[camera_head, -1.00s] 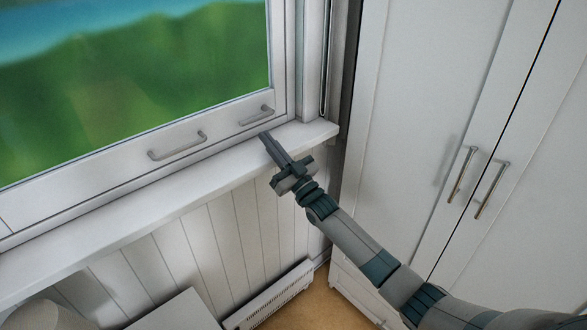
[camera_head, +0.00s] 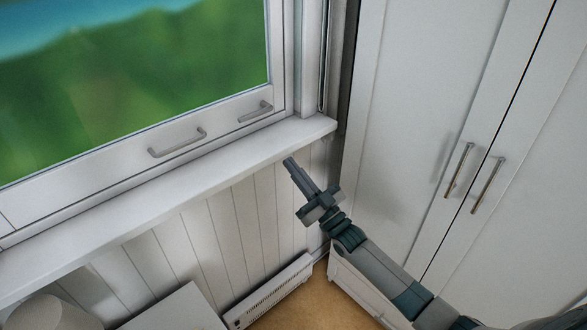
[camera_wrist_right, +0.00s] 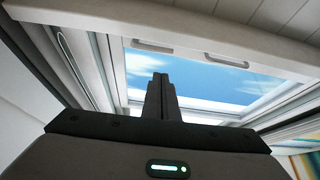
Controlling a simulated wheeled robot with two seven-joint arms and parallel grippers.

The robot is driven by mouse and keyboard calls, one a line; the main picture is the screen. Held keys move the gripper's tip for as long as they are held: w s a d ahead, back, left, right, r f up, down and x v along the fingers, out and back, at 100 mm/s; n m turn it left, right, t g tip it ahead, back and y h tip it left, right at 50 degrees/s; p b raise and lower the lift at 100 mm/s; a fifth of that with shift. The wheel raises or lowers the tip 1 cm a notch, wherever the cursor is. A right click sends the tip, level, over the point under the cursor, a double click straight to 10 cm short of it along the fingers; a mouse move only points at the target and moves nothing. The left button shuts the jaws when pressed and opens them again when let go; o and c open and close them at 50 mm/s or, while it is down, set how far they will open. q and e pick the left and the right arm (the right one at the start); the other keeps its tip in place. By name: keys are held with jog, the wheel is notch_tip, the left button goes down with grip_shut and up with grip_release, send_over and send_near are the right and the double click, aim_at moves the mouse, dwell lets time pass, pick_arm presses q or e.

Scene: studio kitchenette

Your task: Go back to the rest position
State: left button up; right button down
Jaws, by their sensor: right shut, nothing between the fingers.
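My right gripper (camera_head: 290,164) is shut and empty. In the head view it is at the middle, by the front edge of the window sill, with its fingers pointing up and left. It appears apart from the sill and the window handles. In the right wrist view the closed fingers (camera_wrist_right: 160,82) point toward the window, with the sill edge crossing above them. My left gripper is not in view.
The white window sill (camera_head: 150,210) runs below the window, which has two metal handles (camera_head: 178,142). A tall white cabinet (camera_head: 415,110) with two bar handles (camera_head: 459,170) stands at the right. A radiator (camera_head: 270,292) is low on the panelled wall.

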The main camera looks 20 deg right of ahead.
jog(key=s+d+f+m+g+h, duration=0.1)
jog(key=s+f+g+h, duration=0.1)
jog(key=f, duration=1)
jog(key=s+d+f+m+g+h, duration=0.1)
jog(key=s+f+g+h, duration=0.15)
jog(key=f, duration=1.05)
jog(key=s+f+g+h, duration=0.1)
jog(key=s+f+g, duration=0.1)
jog(key=s+f, duration=0.35)
jog(key=s+f+g+h, duration=0.1)
jog(key=s+f+g, duration=0.15)
jog(key=f, duration=0.65)
jog(key=s+f+g, duration=0.1)
jog(key=s+f, duration=0.3)
jog(key=f, duration=0.3)
jog(key=s+f+g+h, duration=0.1)
jog(key=s+f+g, duration=0.2)
jog(key=s+f, duration=0.55)
jog(key=s+f+g, duration=0.2)
jog(key=s+f, duration=0.4)
jog(key=s, duration=0.6)
jog(key=s+a+f+g, duration=0.1)
jog(key=s+f, duration=0.3)
jog(key=s, duration=0.8)
jog(key=s+a+f+g, duration=0.1)
jog(key=s+f+g, duration=0.2)
jog(key=s, duration=0.9)
jog(key=shift+a+f+g+h, duration=0.25)
jog(key=shift+f+g+h, duration=0.1)
jog(key=shift+g, duration=0.45)
